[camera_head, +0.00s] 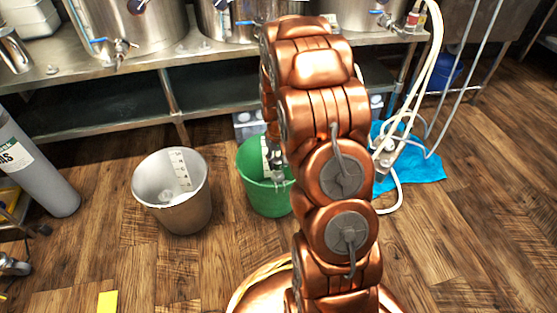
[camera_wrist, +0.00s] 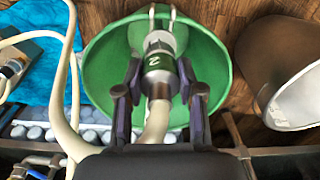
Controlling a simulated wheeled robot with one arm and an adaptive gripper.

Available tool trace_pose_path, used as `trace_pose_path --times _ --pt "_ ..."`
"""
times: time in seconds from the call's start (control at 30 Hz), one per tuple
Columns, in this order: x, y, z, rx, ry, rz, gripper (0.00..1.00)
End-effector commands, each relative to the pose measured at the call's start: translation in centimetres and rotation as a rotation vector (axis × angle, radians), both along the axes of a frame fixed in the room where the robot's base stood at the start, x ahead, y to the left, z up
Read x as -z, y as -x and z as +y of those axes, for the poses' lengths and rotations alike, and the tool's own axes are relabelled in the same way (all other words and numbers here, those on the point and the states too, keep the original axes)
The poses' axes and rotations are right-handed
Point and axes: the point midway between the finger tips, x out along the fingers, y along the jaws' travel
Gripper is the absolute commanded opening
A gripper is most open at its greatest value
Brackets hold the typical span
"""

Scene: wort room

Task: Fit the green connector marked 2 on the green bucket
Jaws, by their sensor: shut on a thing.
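The green bucket (camera_head: 262,200) stands on the floor, partly hidden behind my copper arm. Its green wall (camera_wrist: 105,65) fills the middle of the wrist view. In the head view my arm hides most of the gripper.
A grey bucket (camera_head: 180,212) stands left of the green one. Behind is a steel bench (camera_head: 150,72) with kettles. A blue cloth (camera_head: 425,165) and pale hoses (camera_head: 392,190) lie at right. A grey gas cylinder (camera_head: 45,180) is at far left. The wooden floor in front is mostly clear.

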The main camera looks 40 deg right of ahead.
Motion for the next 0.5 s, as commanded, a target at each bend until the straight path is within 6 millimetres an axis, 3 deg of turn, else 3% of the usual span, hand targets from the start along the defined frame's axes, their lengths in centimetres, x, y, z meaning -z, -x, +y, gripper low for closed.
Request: trace_pose_path --times 0.5 --pt "0.82 0.01 0.01 0.0 0.0 0.001 0.0"
